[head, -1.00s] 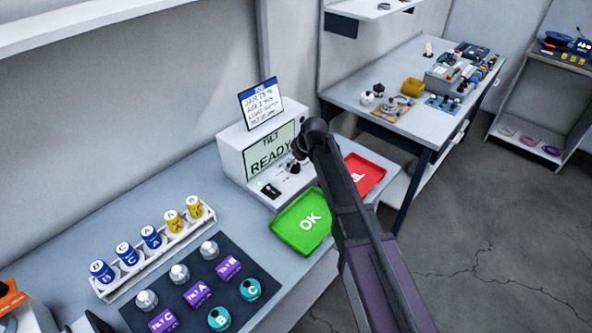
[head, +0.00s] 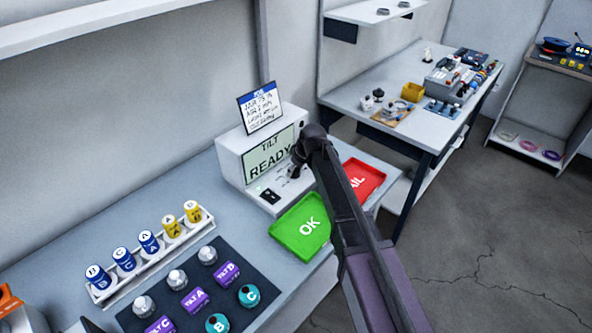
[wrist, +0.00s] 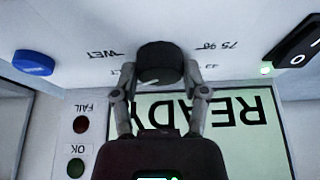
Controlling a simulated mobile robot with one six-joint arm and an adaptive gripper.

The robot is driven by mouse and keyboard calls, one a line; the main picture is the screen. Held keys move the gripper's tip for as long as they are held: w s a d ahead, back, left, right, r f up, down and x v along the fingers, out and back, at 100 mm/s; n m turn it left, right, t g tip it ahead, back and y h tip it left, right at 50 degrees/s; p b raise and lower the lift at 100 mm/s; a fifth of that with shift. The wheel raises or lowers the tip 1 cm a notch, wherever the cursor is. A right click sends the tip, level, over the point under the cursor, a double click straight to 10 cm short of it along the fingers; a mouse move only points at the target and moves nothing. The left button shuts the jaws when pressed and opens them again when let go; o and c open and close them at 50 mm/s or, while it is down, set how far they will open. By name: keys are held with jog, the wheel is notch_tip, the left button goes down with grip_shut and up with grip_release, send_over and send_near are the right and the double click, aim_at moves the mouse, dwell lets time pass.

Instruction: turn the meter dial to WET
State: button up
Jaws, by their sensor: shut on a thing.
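The meter (head: 231,163) is a white box on the bench in the head view, its screen (head: 270,153) reading "TILT READY". In the wrist view, seen upside down, the round black dial (wrist: 160,60) sits on the meter's panel. The WET label (wrist: 104,54) is to its left and another printed mark (wrist: 220,46) to its right. A short pale line on the dial points to the lower left of the picture. My gripper (wrist: 161,74) is shut on the dial, one finger on each side. In the head view my arm partly hides this area.
A black rocker switch (wrist: 297,55) with a lit green lamp and a blue button (wrist: 34,63) flank the dial. A green OK tray (head: 290,238) and red FAIL tray (head: 370,172) lie before the meter. Jars stand in a rack (head: 150,268) to the left.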

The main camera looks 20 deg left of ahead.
jog(key=shift+d, duration=0.1)
jog(key=shift+a+m, duration=0.25)
jog(key=shift+m, duration=0.05)
dwell(0.8)
jog(key=shift+s+m, duration=0.1)
jog(key=shift+m, duration=0.2)
jog(key=m+t+h, duration=0.1)
jog(key=m, duration=0.2)
jog(key=shift+a, duration=0.1)
jog(key=shift+m+t+h, duration=0.6)
jog(key=shift+m, duration=1.3)
